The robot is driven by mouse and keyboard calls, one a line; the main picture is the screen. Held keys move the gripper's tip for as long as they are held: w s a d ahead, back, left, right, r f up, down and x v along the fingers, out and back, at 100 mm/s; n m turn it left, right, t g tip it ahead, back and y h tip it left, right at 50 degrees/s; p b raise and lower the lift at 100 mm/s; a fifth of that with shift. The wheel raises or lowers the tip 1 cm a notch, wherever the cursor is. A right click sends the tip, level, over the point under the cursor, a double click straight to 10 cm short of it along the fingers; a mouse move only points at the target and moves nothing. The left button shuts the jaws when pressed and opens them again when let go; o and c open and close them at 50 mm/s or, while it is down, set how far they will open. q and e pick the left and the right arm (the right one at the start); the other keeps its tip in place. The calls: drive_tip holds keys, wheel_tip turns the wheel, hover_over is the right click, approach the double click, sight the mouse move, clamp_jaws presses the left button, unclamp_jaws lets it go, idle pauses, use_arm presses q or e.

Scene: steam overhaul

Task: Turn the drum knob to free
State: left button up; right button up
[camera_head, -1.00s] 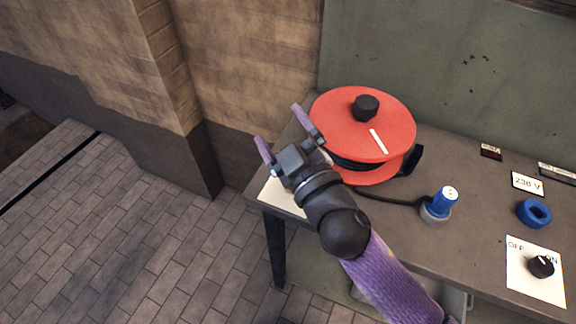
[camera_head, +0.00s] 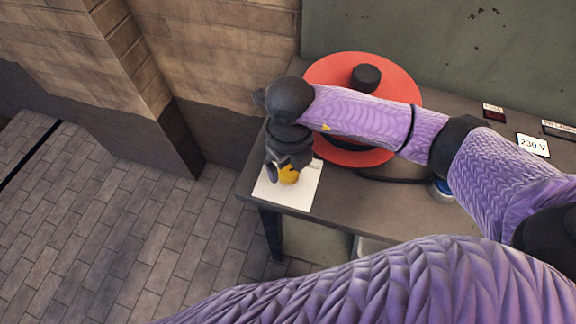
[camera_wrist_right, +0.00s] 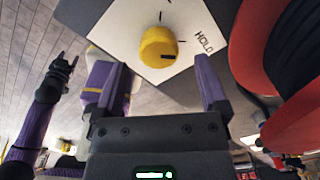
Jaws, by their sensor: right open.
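The yellow drum knob (camera_wrist_right: 158,45) sits on a white plate (camera_wrist_right: 190,62) in the right wrist view. A black mark on the knob points right, on the side of the printed word HOLD. No other word is readable. My right gripper (camera_wrist_right: 162,72) is open, its purple fingers apart on either side of the knob in that view; I cannot tell whether they touch it. In the head view my right gripper (camera_head: 281,172) points down over the plate (camera_head: 302,192), with the yellow knob (camera_head: 289,176) partly hidden under it. A dark gripper, apparently my left (camera_wrist_right: 62,68), shows small at the wrist view's left.
The red drum (camera_head: 400,84) with a black top knob (camera_head: 365,77) stands behind my right forearm, close to the gripper. The grey bench (camera_head: 378,212) carries a 230 V sign (camera_head: 533,145). A brick wall (camera_head: 215,60) rises to the left.

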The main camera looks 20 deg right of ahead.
sight(289, 174)
wheel_tip(289, 174, down, 2)
drive_tip(key=shift+f, duration=0.25)
clamp_jaws()
idle(0.3)
